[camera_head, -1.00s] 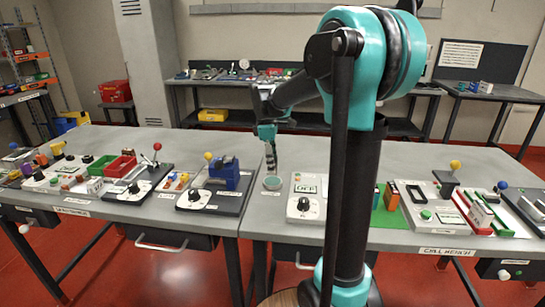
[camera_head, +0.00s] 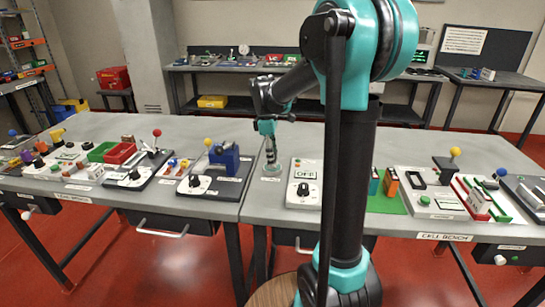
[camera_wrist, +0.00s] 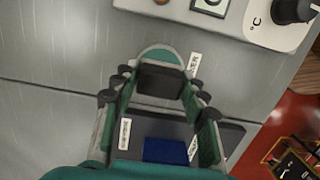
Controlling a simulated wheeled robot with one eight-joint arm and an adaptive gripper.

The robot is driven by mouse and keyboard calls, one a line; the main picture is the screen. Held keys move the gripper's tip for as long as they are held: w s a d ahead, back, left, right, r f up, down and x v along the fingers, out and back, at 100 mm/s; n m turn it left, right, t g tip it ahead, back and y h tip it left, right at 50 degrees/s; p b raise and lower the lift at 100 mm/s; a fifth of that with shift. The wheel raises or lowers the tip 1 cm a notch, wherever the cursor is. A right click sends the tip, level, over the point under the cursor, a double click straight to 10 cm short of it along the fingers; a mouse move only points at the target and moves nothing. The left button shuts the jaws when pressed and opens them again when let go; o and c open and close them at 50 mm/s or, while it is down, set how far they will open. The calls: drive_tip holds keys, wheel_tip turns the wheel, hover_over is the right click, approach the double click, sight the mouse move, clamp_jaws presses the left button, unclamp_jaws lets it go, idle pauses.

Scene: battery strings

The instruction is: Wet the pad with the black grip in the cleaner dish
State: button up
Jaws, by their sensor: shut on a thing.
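The pad's underside is hidden beneath the grip. The cleaner dish (camera_head: 271,172) is a small round dish directly under the gripper. In the wrist view its pale rim and green inside (camera_wrist: 160,52) show beyond the grip. The grip overlaps the dish; I cannot tell whether the pad touches its bottom.
The blue vise (camera_head: 226,160) on its dark plate stands close left of the dish. The white box with a black knob (camera_head: 303,189) stands close right. A gap between tables runs just left of the dish. Bare grey tabletop (camera_wrist: 50,50) lies around it.

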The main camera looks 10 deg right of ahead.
drive_tip(key=shift+f, duration=0.55)
idle(1.5)
drive_tip(key=shift+r, duration=3.55)
